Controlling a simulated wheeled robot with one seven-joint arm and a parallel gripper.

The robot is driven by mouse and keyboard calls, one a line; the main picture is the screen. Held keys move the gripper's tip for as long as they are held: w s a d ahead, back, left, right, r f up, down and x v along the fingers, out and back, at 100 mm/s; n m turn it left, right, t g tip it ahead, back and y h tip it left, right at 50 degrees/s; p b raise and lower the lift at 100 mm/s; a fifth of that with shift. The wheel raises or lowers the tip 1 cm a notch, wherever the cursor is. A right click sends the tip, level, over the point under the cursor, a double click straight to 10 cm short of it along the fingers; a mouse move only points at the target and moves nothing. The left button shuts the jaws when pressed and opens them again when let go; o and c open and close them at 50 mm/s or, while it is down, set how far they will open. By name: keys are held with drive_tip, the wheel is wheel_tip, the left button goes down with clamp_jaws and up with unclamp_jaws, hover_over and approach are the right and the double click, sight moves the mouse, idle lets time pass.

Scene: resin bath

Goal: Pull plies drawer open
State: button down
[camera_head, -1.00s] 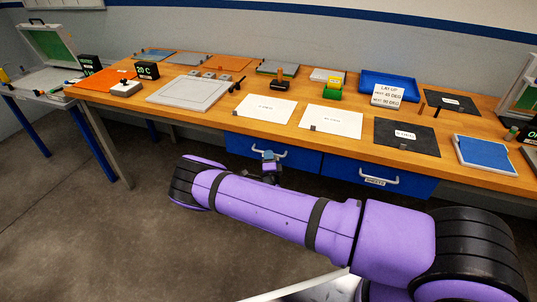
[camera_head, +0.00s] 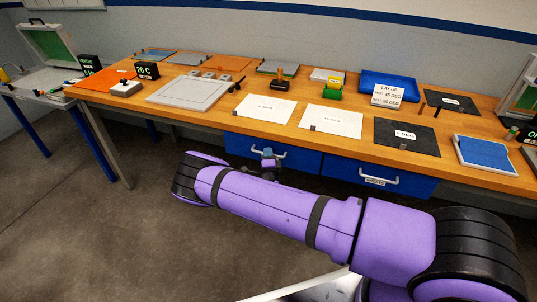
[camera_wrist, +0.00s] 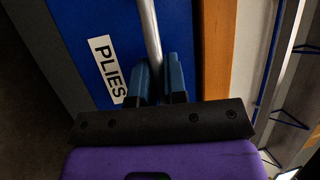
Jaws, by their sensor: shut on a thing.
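The plies drawer is the left blue drawer (camera_head: 240,147) under the wooden bench, and its front looks closed in the head view. In the wrist view the blue drawer front (camera_wrist: 110,25) carries a white "PLIES" label (camera_wrist: 107,69). A silver bar handle (camera_wrist: 150,35) runs from the top of that view down between my fingertips. My gripper (camera_wrist: 160,82) is shut on the handle, with one blue-grey finger on each side. In the head view my gripper (camera_head: 268,158) is at the handle, small and partly hidden by my purple arm.
A second blue drawer (camera_head: 378,178) with its own handle and label is to the right. The wooden bench top (camera_head: 215,120) bears white sheets, dark sheets (camera_head: 407,137), a grey plate and a blue tray (camera_head: 389,87). The grey floor (camera_head: 90,225) in front is free on the left.

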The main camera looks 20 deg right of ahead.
drive_tip(key=s+a, duration=1)
drive_tip(key=s, duration=0.4)
drive_tip(key=s+a, duration=1)
drive_tip(key=s, duration=0.4)
drive_tip(key=shift+s+a, duration=0.15)
drive_tip(key=shift+a, duration=0.15)
drive_tip(key=c, duration=1.5)
unclamp_jaws()
drive_tip(key=shift+o, duration=0.2)
